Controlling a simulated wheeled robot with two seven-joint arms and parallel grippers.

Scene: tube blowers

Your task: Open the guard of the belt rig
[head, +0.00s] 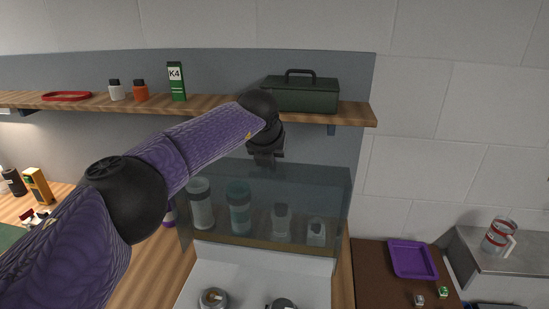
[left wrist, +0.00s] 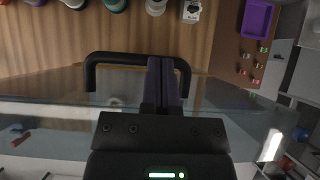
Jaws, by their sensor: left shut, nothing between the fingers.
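The belt rig's guard is a clear, tinted pane (head: 262,180) standing up above a white rig body (head: 262,262), with bottles showing through it. Round metal parts (head: 213,298) show low on the rig. The pane (left wrist: 60,112) crosses the left wrist view, with a black U-shaped handle (left wrist: 118,58) at its edge. My left gripper (head: 265,160) is at the pane's top edge, under the shelf. Its fingers (left wrist: 168,68) are shut and empty, overlapping the handle's right part in view; I cannot tell whether they touch it. My right gripper is not in view.
A wooden shelf (head: 215,104) runs close above my left gripper, carrying a green toolbox (head: 302,95), a K4 box (head: 176,82) and small bottles. Several containers (head: 238,208) stand behind the pane. A purple tray (head: 412,259) lies on a brown surface at right.

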